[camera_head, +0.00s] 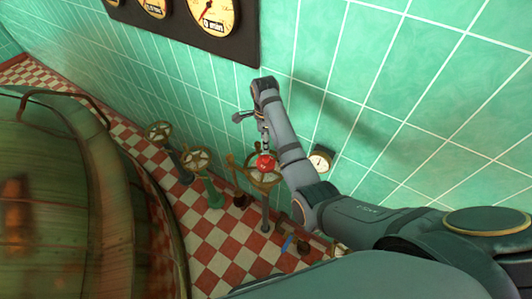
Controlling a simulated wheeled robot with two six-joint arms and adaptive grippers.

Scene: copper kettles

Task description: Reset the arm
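My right arm comes in from the lower right and reaches up along the green tiled wall. Its small dark gripper (265,146) hangs below the bent wrist, above a brass valve wheel (262,178). A red round thing (265,162) shows right at the fingertips, over the wheel. I cannot tell whether the fingers hold it, touch it or only overlap it in the picture. The fingers are too small to tell open from shut. My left gripper is not in view.
More valve wheels stand to the left, one (196,159) on a green post and one (158,131) farther back. A large copper kettle (70,215) fills the left side. A gauge panel (190,22) and a small round gauge (320,159) are by the wall. The floor (215,243) is red-and-white checkered.

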